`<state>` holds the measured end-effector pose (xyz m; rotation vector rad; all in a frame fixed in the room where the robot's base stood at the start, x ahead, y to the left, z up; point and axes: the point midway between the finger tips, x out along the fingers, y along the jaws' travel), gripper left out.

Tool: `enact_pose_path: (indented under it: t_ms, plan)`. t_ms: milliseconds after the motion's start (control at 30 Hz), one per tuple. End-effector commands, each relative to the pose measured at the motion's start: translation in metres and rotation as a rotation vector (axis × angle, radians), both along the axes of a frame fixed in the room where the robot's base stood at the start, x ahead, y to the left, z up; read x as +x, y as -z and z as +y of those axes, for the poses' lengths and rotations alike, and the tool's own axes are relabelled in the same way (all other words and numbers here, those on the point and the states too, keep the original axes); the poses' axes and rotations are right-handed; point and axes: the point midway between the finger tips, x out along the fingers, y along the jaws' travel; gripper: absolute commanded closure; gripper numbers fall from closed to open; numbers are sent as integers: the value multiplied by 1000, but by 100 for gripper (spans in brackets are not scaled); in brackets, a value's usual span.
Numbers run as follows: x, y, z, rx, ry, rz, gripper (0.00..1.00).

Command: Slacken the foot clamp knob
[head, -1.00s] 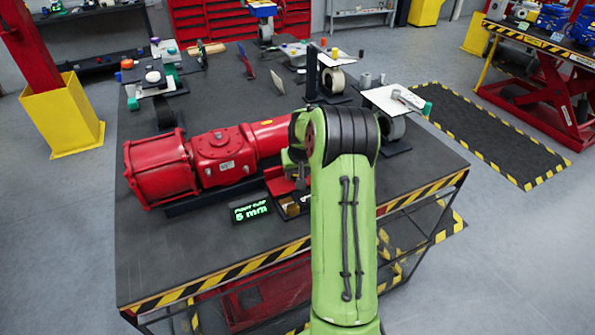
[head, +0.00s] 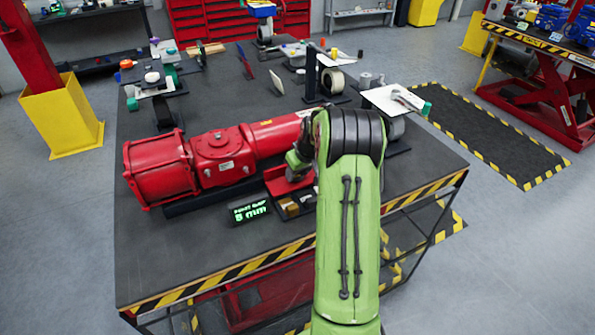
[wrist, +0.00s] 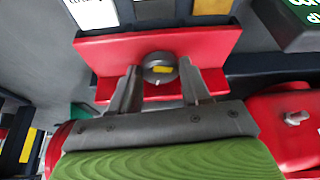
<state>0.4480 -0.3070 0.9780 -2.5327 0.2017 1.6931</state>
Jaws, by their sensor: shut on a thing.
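The foot clamp knob (wrist: 158,67) is a round grey knob with a yellow mark, in front of a red bracket (wrist: 215,42) in the wrist view. My gripper (wrist: 159,68) has one finger on each side of the knob and is shut on it. In the head view my gripper (head: 298,163) is at the red bracket (head: 276,184), beside the right part of the red valve actuator (head: 215,155). The knob is hidden there by my wrist.
A small display (head: 249,210) with green text, a gap figure in mm, stands left of a small tray (head: 293,207). A white board (head: 393,98) on a stand is right of my arm. The bench's striped front edge (head: 225,277) is clear.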

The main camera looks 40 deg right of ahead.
Motion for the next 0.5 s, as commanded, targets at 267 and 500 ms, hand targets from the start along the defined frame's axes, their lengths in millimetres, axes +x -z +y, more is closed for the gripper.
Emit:
enact_pose_path:
  t_ms: [267, 500]
  plan:
    - [0, -1, -2, 0, -123, 0, 84]
    - [0, 0, -2, 1, -160, -1, 84]
